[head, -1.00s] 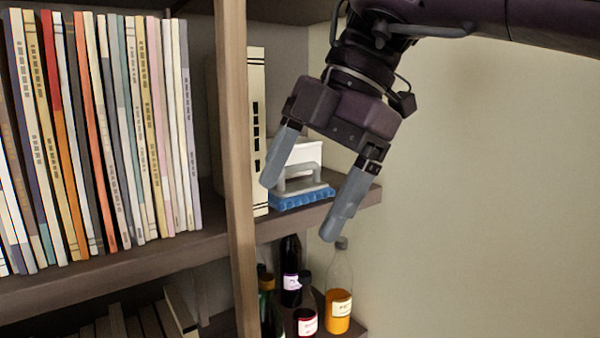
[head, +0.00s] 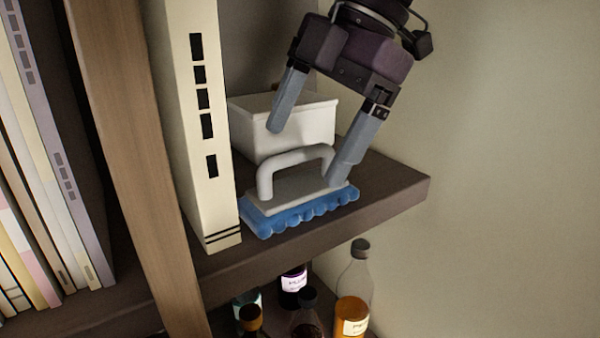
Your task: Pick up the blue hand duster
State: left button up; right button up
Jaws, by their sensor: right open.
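The blue hand duster (head: 300,213) lies on the shelf board, with a blue fluffy underside, a grey base and an arched light-grey handle (head: 296,160). My right gripper (head: 306,155) is open, coming down from the upper right. Its left finger hangs above and behind the handle, in front of the white box. Its right finger overlaps the right end of the handle in the picture. I cannot tell whether it touches the duster. Nothing is held between the fingers. My left gripper is not in view.
A white box (head: 305,122) stands right behind the duster. A thick cream binder (head: 195,120) stands upright at its left, beside a wooden upright (head: 135,150). Several bottles (head: 352,318) stand on the shelf below. The shelf board (head: 395,190) is bare at the right end.

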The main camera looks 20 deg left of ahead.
aim_at(279, 192)
jog(key=s+f, duration=0.1)
jog(key=s+a+f+p, duration=0.1)
jog(key=shift+s+f, duration=0.3)
jog(key=shift+f, duration=0.1)
jog(key=shift+w+a+f, duration=0.25)
jog(key=shift+w+f, duration=0.1)
jog(key=shift+f, duration=0.15)
jog(key=shift+w+a+f, duration=0.2)
jog(key=shift+w+f, duration=0.1)
jog(key=shift+f, duration=0.35)
jog(key=shift+s, duration=0.35)
jog(key=shift+c, duration=2.3)
jog(key=shift+w, duration=0.1)
jog(key=c, duration=0.5)
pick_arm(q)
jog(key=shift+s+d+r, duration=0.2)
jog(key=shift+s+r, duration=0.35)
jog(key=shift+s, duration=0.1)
pick_arm(e)
jog(key=shift+c, duration=0.7)
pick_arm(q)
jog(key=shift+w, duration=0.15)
pick_arm(e)
jog(key=shift+r, duration=0.25)
